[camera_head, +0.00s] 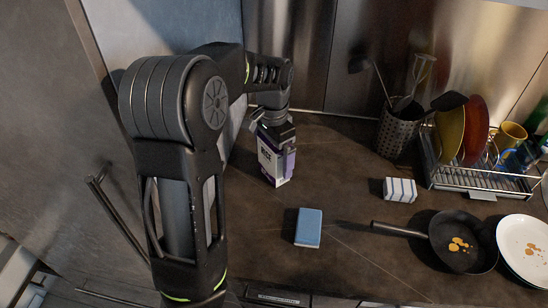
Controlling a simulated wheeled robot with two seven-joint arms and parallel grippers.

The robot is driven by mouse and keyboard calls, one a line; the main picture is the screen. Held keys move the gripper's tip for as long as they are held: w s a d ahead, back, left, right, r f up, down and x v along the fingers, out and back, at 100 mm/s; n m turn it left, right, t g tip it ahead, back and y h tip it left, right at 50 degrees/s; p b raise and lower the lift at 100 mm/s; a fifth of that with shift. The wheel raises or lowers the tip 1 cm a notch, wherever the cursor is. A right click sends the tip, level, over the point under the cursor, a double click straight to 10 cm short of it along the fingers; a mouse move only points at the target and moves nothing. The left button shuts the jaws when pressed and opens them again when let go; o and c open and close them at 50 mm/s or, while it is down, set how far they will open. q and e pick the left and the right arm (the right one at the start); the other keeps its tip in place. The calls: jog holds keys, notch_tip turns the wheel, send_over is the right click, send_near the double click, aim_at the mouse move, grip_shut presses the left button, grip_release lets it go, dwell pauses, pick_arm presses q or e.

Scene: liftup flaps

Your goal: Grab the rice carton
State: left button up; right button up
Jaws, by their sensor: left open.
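The rice carton (272,163) is a white and purple box standing upright on the dark counter, left of centre. My left gripper (274,122) is above it at its top end, with the arm reaching in from the left. The gripper is open; its fingers are mostly hidden by the wrist and are small in view, so I cannot tell whether they touch the carton. The upper part of the carton is partly covered by the gripper. My right gripper is not in view.
A blue sponge (308,228) and a striped block (399,190) lie on the counter. A frying pan (462,243), white plate (525,248), utensil holder (396,132) and dish rack (478,181) stand to the right. The counter between carton and striped block is clear.

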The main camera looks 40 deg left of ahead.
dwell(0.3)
pick_arm(q)
jog(key=c, duration=2.1)
jog(key=shift+w+r, duration=0.1)
jog(key=shift+r, duration=0.05)
notch_tip(320, 180, up, 10)
jog(key=shift+f+b, duration=0.1)
jog(key=shift+b, duration=0.2)
